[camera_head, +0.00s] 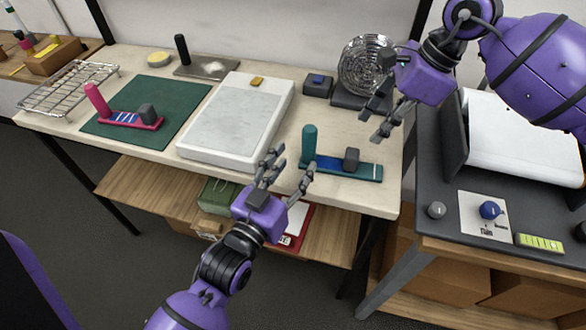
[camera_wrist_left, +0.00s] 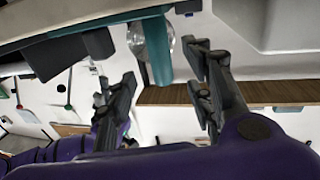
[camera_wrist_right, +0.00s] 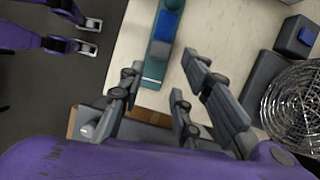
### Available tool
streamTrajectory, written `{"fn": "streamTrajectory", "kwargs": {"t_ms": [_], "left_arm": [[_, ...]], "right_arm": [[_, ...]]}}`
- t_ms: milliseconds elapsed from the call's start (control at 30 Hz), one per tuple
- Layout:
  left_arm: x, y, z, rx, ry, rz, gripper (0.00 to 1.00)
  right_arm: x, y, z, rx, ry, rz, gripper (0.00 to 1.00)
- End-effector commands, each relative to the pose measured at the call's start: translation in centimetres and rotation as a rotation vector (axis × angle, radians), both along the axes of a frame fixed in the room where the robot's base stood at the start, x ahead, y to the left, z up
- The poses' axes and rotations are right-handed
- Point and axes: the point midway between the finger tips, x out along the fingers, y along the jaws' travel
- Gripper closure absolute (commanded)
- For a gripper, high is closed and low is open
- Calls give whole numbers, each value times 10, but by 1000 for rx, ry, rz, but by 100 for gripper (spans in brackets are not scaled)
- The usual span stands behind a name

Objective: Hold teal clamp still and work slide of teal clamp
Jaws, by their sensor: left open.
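The teal clamp (camera_head: 366,171) lies near the front right edge of the pale worktable. It has an upright teal post (camera_head: 309,141) at its left end and a grey slide block (camera_head: 351,157) on its bar. My left gripper (camera_head: 291,168) is open at the table's front edge, close to the post. In the left wrist view, the post (camera_wrist_left: 158,52) shows beyond and between the open fingers, with the grey block (camera_wrist_left: 75,52) to the left. My right gripper (camera_head: 375,120) is open and empty, above and behind the clamp's right end. The right wrist view shows the clamp bar (camera_wrist_right: 153,72) ahead of its fingers.
A white flat box (camera_head: 232,120) stands left of the clamp. A pink clamp (camera_head: 130,120) lies on a green mat (camera_head: 180,98). A round wire fan (camera_head: 364,62) and a small dark box (camera_head: 317,86) stand behind. A dark side table (camera_head: 455,165) is at right.

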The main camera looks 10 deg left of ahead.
Motion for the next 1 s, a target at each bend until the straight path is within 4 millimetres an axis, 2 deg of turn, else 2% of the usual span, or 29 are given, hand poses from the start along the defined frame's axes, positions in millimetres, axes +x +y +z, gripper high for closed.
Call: {"fn": "streamTrajectory", "kwargs": {"t_ms": [100, 267, 633, 800, 1000], "left_arm": [[3, -1, -11, 40, 7, 1, 52], [17, -5, -13, 51, 6, 2, 52], [68, -19, -13, 49, 8, 3, 52], [77, -22, -13, 49, 9, 3, 52], [78, -22, -14, 50, 10, 3, 52]], "right_arm": [[0, 0, 0, 0, 0, 0, 69], [0, 0, 0, 0, 0, 0, 69], [0, 0, 0, 0, 0, 0, 69], [0, 0, 0, 0, 0, 0, 69], [0, 0, 0, 0, 0, 0, 69]]}}
